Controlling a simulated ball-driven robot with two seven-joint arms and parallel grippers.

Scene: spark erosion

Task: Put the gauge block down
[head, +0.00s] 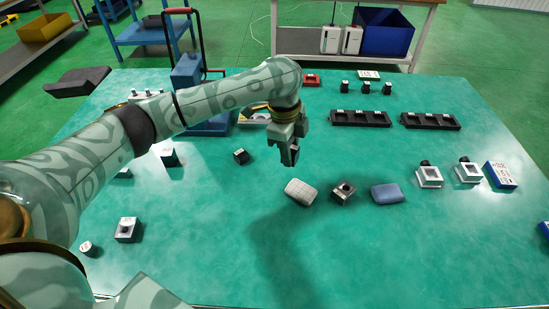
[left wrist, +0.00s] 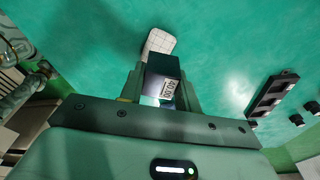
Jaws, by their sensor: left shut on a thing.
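My left gripper (head: 289,157) is shut on the gauge block and holds it above the green table (head: 250,270), in the middle of the table. In the left wrist view the gauge block (left wrist: 162,70) sits between the fingers of the left gripper (left wrist: 163,92), a dark block with a white printed label facing the camera. In the head view the fingers mostly hide it. The gap under it is hard to judge. My right gripper is not in view.
A white gridded pad (head: 301,191), a grey block with a hole (head: 343,193) and a blue pad (head: 388,193) lie just right of and nearer than the gripper. A small dark block (head: 241,156) stands left of it. Black trays (head: 361,118) lie behind. The front middle is clear.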

